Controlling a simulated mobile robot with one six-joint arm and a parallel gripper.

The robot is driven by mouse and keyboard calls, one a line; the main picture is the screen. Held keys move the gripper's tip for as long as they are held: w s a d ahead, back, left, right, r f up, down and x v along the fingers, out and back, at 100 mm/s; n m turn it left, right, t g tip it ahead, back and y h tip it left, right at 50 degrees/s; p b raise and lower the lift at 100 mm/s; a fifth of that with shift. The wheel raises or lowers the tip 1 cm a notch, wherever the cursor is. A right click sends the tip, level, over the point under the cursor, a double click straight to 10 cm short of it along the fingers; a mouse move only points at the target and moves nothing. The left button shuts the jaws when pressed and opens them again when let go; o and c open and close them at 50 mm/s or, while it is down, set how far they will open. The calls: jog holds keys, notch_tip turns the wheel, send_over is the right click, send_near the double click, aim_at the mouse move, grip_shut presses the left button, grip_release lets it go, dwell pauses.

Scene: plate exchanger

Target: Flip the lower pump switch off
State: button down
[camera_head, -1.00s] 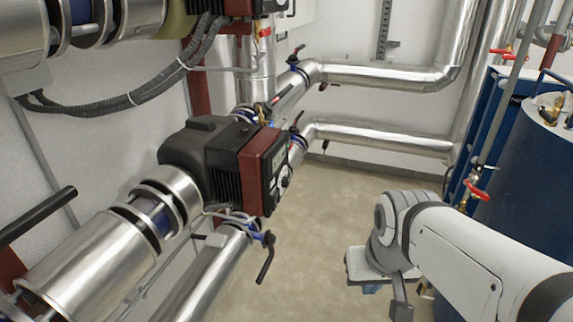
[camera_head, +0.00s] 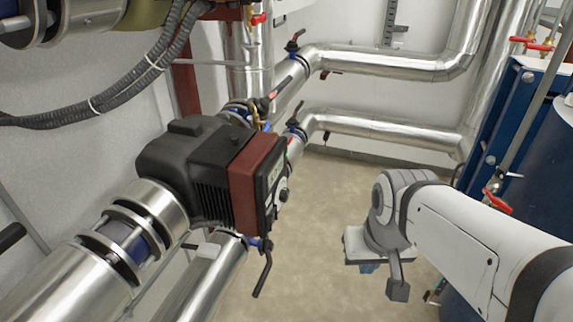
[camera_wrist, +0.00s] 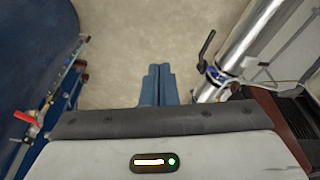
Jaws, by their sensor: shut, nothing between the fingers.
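The lower pump (camera_head: 200,165) has a black body and a red front block (camera_head: 250,180). It sits on the silver pipe in the middle left of the head view. Its control face (camera_head: 276,185), with a dial, points right and is seen at a slant; a switch is too small to make out. In the wrist view part of the pump's red and black housing (camera_wrist: 285,125) shows at the right edge. My gripper (camera_wrist: 158,72) is shut and empty, with its blue fingers together over bare floor. In the head view the fingers are mostly hidden behind my wrist, to the right of the pump and apart from it.
A black-handled valve (camera_head: 264,272) hangs below the pump; its lever (camera_wrist: 206,47) also shows in the wrist view. Silver pipes (camera_head: 385,127) run along the back wall. Blue tanks (camera_head: 545,165) with red-handled valves (camera_head: 497,202) stand at the right. The floor (camera_head: 335,200) between is clear.

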jog(key=w+a+m+t+y, duration=0.1)
jog(key=w+a+m+y, duration=0.2)
jog(key=w+m+y, duration=0.6)
jog(key=w+m, duration=0.6)
jog(key=m, duration=0.7)
jog(key=shift+f+y+b, duration=0.35)
jog(key=shift+f+y, duration=0.05)
jog(key=shift+a, duration=0.1)
send_near(274, 218)
jog(key=shift+x, duration=2.9)
jog(key=shift+w, duration=0.1)
